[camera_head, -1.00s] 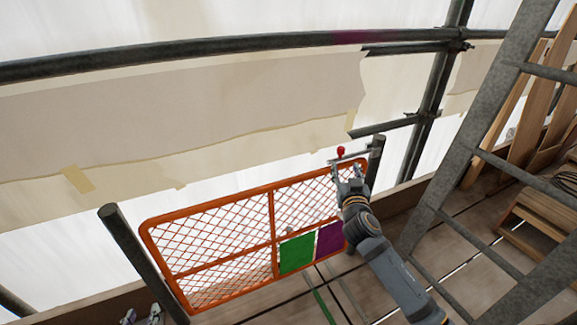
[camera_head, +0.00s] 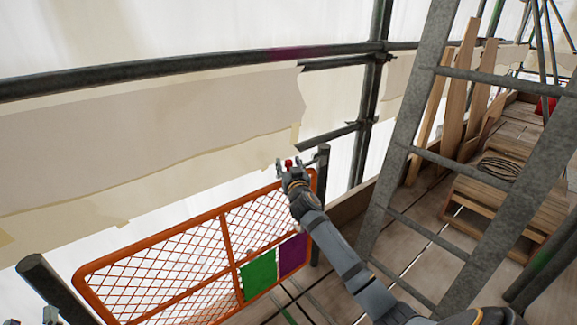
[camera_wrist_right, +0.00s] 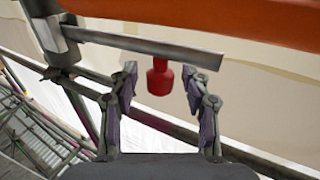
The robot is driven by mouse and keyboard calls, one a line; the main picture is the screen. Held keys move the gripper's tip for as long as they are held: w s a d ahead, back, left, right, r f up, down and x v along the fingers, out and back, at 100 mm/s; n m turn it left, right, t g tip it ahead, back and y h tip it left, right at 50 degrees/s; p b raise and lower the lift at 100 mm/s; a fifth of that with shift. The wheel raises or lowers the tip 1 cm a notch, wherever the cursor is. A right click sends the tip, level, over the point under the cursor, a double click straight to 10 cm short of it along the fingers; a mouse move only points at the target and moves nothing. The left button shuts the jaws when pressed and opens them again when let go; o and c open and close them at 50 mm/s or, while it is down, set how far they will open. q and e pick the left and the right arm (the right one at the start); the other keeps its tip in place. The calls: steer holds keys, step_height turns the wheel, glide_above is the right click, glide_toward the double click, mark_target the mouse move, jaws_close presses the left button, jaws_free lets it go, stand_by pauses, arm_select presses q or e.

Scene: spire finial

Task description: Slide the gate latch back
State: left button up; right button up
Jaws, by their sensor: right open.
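The orange mesh gate (camera_head: 226,240) stands at lower left in the head view, with a green panel (camera_head: 258,275) and a purple panel (camera_head: 293,254) on it. The grey latch bar (camera_wrist_right: 110,40) runs below the orange top rail in the right wrist view, and a red knob (camera_wrist_right: 160,78) hangs from it. The knob also shows in the head view (camera_head: 288,163). My right gripper (camera_wrist_right: 159,84) is open, with a finger on each side of the knob and gaps between. My left gripper (camera_head: 30,319) is mostly cut off at the bottom left edge.
A grey post (camera_head: 321,190) stands at the gate's right end and another (camera_head: 52,288) at its left. A grey ladder (camera_head: 412,150) leans right of my right arm.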

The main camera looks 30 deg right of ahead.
steer(key=shift+w, duration=0.25)
jaws_close()
stand_by(0.3)
